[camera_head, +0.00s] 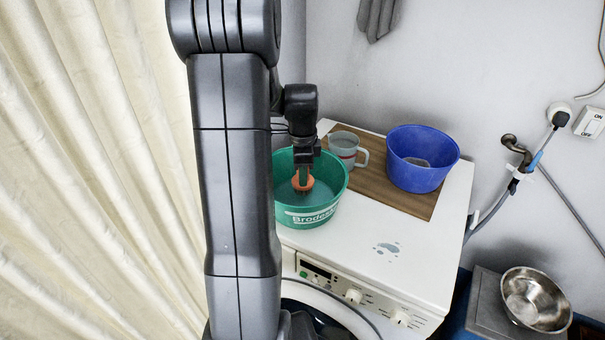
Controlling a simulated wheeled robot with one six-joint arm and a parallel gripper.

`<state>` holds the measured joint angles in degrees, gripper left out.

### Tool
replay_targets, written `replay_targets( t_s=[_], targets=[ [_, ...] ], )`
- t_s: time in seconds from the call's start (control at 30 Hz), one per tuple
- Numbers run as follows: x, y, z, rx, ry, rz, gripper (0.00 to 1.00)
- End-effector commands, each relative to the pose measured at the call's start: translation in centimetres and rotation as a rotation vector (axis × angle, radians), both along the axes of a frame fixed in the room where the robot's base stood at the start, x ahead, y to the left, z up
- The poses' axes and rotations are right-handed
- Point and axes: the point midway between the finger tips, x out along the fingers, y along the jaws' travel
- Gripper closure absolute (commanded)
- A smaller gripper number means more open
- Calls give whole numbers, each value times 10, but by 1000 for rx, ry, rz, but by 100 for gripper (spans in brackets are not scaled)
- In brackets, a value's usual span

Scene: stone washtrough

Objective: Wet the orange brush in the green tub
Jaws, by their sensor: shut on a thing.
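The green tub (322,208) stands on top of the white washing machine, with pale lettering on its front; my arm hides its left side. The orange brush (303,184) is upright inside the tub's rim, its round orange head low and its handle up in my gripper (304,163). My gripper points down over the tub and is shut on the brush. The tub's inside looks green; I cannot tell how far the brush head reaches into any water.
A grey mug (344,147) and a blue tub (418,180) stand on a brown board (380,190) right of the green tub. A small puddle (386,248) lies on the white top (350,238). A steel bowl (535,300) sits lower right. A cream curtain (100,170) hangs left.

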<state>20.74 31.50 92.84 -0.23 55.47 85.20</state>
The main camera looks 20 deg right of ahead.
Motion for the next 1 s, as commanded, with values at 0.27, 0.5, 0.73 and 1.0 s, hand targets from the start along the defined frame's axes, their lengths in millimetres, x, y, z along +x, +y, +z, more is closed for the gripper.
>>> replay_targets(
  t_s=[0.27, 0.5, 0.73, 1.0],
  targets=[
    [0, 0, 32, 0, 0, 0, 94],
    [0, 0, 56, 0, -1, 0, 94],
    [0, 0, 80, 0, 0, 0, 94],
    [0, 0, 93, 0, 0, 0, 94]
  ],
)
